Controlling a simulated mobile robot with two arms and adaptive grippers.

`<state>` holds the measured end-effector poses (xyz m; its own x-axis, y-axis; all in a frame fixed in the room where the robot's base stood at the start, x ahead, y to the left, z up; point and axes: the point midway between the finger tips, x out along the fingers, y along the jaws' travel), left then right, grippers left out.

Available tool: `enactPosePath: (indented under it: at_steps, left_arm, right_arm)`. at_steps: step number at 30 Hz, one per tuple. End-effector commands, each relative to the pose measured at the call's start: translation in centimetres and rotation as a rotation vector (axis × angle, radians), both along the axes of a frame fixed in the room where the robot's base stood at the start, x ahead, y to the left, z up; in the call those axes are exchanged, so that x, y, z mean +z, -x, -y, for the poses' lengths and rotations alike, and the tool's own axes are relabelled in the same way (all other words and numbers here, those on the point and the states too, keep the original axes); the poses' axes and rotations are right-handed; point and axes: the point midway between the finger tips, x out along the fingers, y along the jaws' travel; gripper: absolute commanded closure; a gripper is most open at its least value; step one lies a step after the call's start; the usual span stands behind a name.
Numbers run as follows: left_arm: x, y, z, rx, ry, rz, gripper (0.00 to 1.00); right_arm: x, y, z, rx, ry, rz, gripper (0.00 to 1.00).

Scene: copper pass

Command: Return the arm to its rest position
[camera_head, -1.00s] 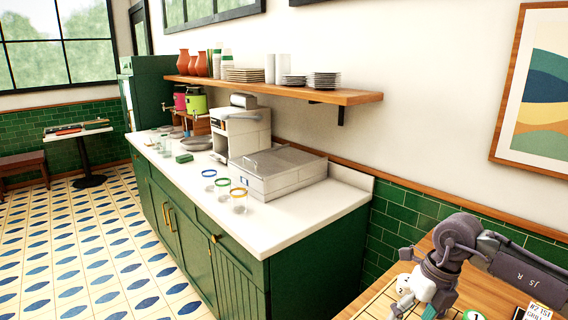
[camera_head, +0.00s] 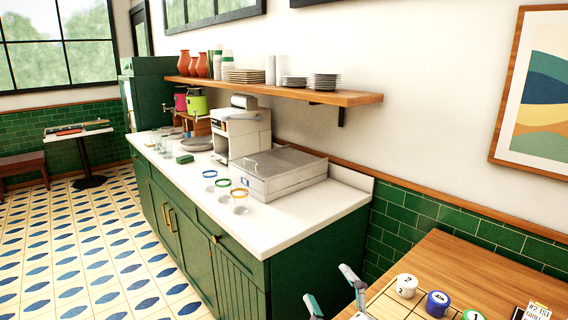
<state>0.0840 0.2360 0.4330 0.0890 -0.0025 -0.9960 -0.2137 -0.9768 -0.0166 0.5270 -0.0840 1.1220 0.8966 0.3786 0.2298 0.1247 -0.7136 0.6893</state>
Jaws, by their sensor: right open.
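My right gripper (camera_head: 327,284) shows at the bottom edge in the head view. Only its two fingers are visible, spread apart with nothing between them. The rest of my right arm is out of frame. The gripper is left of the wooden table and apart from the round pieces on it. My left gripper is not in view.
The green counter (camera_head: 315,262) lies just behind and left. Glass cups (camera_head: 240,203) stand near its front edge.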

Motion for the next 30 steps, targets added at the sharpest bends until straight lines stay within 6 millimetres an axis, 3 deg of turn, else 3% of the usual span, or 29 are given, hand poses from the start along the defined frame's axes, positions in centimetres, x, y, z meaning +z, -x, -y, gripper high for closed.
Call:
enactPosePath:
  at_steps: [1,3,6,10,15,24,30]
  left_arm:
    - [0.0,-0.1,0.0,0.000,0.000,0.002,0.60]
    - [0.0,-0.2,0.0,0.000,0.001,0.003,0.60]
    - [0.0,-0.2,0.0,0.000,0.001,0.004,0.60]
    - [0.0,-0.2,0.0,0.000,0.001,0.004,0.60]
    - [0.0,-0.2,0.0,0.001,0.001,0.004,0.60]
    - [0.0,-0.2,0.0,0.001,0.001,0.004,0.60]
    - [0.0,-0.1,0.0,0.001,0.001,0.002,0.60]
  right_arm:
    - [-3.1,0.5,2.4,-0.101,-0.078,-0.157,0.20]
    - [-7.5,1.8,5.4,-0.227,-0.155,-0.366,0.20]
    - [-13.5,5.2,8.5,-0.366,-0.228,-0.649,0.20]
    - [-19.2,10.7,10.7,-0.483,-0.276,-0.946,0.20]
    - [-23.3,16.9,11.8,-0.562,-0.300,-1.215,0.20]
    - [-26.7,26.5,12.2,-0.632,-0.310,-1.576,0.20]
    - [-32.1,25.0,12.0,-0.635,-0.297,-1.591,0.20]
